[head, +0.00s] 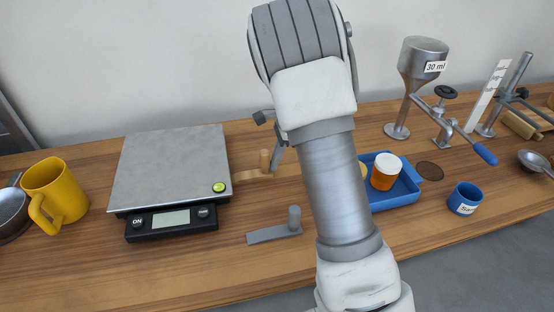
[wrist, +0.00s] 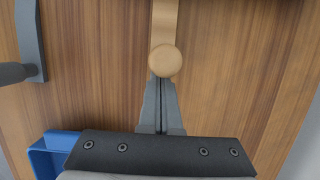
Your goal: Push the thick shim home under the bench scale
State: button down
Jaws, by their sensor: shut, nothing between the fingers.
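The bench scale (head: 170,165) stands at the left, with a flat grey plate and a black front panel. A wooden shim (head: 248,176) with an upright round peg lies at its right side, its far end at the scale's edge. In the wrist view the wooden shim (wrist: 165,20) runs straight away from me, peg toward me. My gripper (head: 275,168) is shut and empty, partly hidden by my arm. In the wrist view its fingertips (wrist: 160,78) are right at the peg; I cannot tell whether they touch. A grey shim (head: 268,236) with a peg lies apart, nearer the front. Which shim is thicker is unclear.
A green bubble level (head: 219,187) sits on the scale's corner. A yellow mug (head: 55,190) stands left. Right of my arm are a blue tray (head: 402,191) with an orange jar (head: 386,172), a blue cup (head: 465,198) and a metal funnel (head: 424,62).

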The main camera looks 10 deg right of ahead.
aim_at(252, 174)
jog(key=a+p, duration=0.2)
jog(key=a, duration=0.2)
jog(key=shift+a+r, duration=0.15)
jog(key=shift+a, duration=0.6)
jog(key=p+v, duration=0.3)
jog(key=v, duration=1.4)
jog(key=s+r+n+t+p, duration=0.1)
jog(key=s+r+n+p, duration=0.1)
jog(key=s+r+n, duration=0.35)
jog(key=s+r+n+t+h+p, duration=0.1)
jog(key=s+r+n, duration=0.3)
jog(key=s, duration=0.7)
jog(key=s+r+n+t+h+p, duration=0.2)
jog(key=s+r+n, duration=0.3)
jog(key=s+n, duration=0.3)
jog(key=shift+s+d+r+n+t, duration=0.3)
jog(key=shift+s+t, duration=0.5)
jog(key=shift+s, duration=0.8)
